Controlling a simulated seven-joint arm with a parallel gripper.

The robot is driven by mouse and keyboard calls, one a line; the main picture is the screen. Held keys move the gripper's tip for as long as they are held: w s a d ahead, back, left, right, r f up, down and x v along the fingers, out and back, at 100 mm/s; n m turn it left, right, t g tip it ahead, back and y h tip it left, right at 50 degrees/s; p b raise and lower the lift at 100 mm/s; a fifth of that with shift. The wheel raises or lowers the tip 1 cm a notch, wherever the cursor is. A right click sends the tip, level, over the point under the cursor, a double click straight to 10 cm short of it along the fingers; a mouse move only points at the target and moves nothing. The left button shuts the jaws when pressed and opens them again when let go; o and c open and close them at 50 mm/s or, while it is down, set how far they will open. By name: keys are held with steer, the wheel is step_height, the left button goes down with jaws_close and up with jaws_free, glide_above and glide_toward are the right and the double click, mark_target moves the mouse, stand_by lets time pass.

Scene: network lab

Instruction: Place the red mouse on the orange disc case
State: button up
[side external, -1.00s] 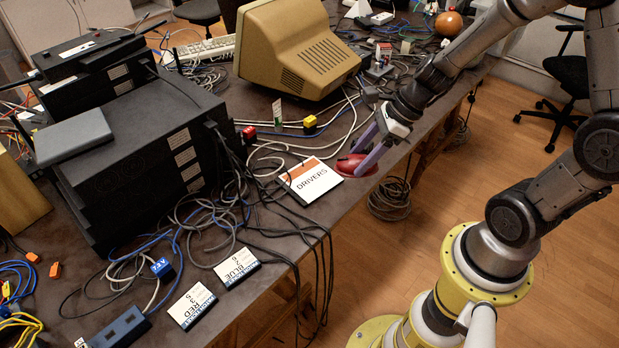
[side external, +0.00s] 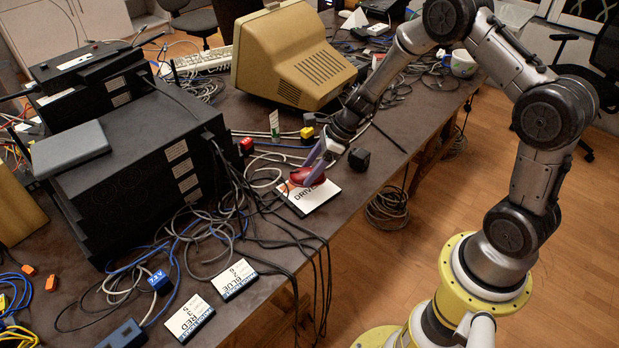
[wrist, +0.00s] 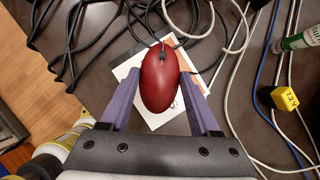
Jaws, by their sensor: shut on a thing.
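The red mouse (side external: 307,176) is between the two purple fingers of my gripper (side external: 313,172), which is shut on it. In the wrist view the red mouse (wrist: 160,80) lies between the fingertips of my gripper (wrist: 158,78). The white and orange disc case marked DRIVERS (side external: 318,197) lies on the table directly below the mouse. It also shows in the wrist view (wrist: 124,71), partly covered by the mouse. I cannot tell whether the mouse touches the case.
Black and white cables (side external: 262,222) run left of the case. A black server box (side external: 150,150) stands further left, and a beige monitor (side external: 292,55) behind. A small black cube (side external: 358,158) sits to the right. The table's front edge is close to the case.

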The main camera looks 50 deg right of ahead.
steer(key=shift+w+f, duration=0.25)
steer(key=shift+f, duration=1.5)
steer(key=shift+s+f, duration=0.1)
steer(key=shift+f, duration=0.05)
steer(key=o, duration=1.4)
